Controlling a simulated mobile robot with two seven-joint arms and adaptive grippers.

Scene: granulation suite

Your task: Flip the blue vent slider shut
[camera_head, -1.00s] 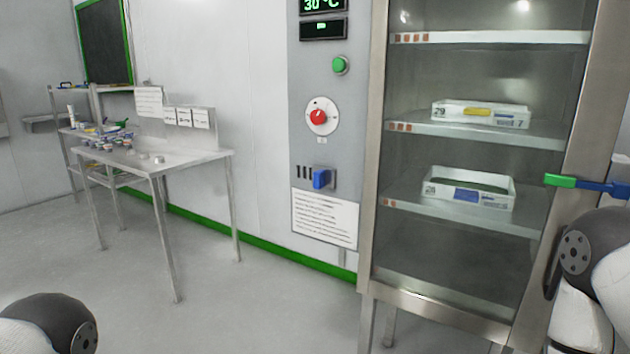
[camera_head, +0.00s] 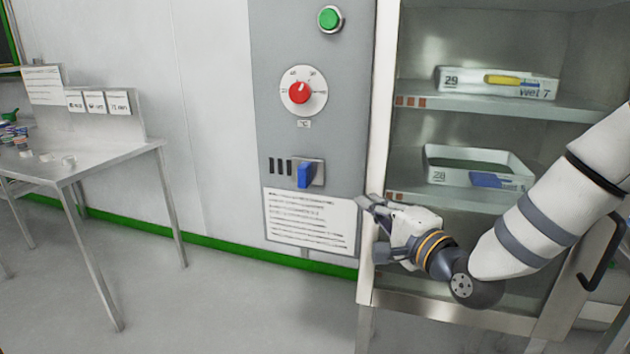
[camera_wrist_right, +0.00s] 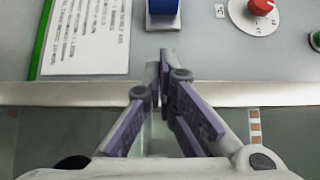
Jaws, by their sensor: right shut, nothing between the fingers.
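The blue vent slider (camera_head: 305,175) sits on a small metal plate on the grey control panel (camera_head: 345,110), just right of several dark vent slots (camera_head: 280,166). The slider also shows at the top of the right wrist view (camera_wrist_right: 163,8), ahead of the fingertips. My right gripper (camera_head: 366,202) is shut and empty, to the right of and a little below the slider, apart from it. Its fingers (camera_wrist_right: 165,58) meet in the wrist view and point toward the panel. My left gripper is not in view.
A red dial (camera_head: 300,92) and a green button (camera_head: 330,18) are above the slider. A printed sheet (camera_head: 310,222) is below it. The glass-door cabinet (camera_head: 380,100) with trays stands right. A metal table (camera_head: 100,163) is left, with clear floor between.

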